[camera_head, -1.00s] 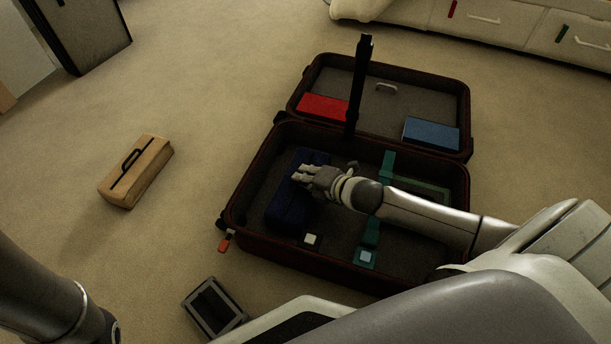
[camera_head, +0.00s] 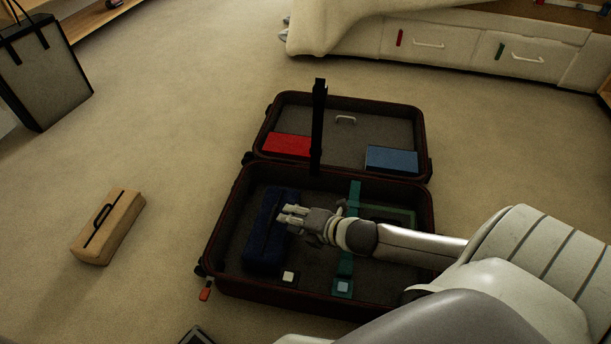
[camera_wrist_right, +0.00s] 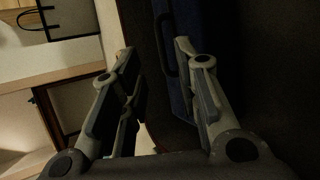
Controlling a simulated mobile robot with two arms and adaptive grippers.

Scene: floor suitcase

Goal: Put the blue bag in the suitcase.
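The dark blue bag (camera_head: 262,236) lies inside the open suitcase (camera_head: 330,306), along the left side of its bottom half. My right gripper (camera_head: 281,214) is above the suitcase, with its fingertips over the bag's right edge. In the right wrist view the two fingers (camera_wrist_right: 155,50) stand apart, with nothing gripped between them. The blue bag (camera_wrist_right: 198,30) also shows there, partly behind the right-hand finger, with its dark handle. Whether a finger touches the bag is unclear. My left gripper is out of view.
The suitcase lid holds a red item (camera_head: 288,145) and a blue item (camera_head: 391,159). A tan bag (camera_head: 108,227) lies on open carpet to the left. A white drawer cabinet (camera_head: 450,45) is behind.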

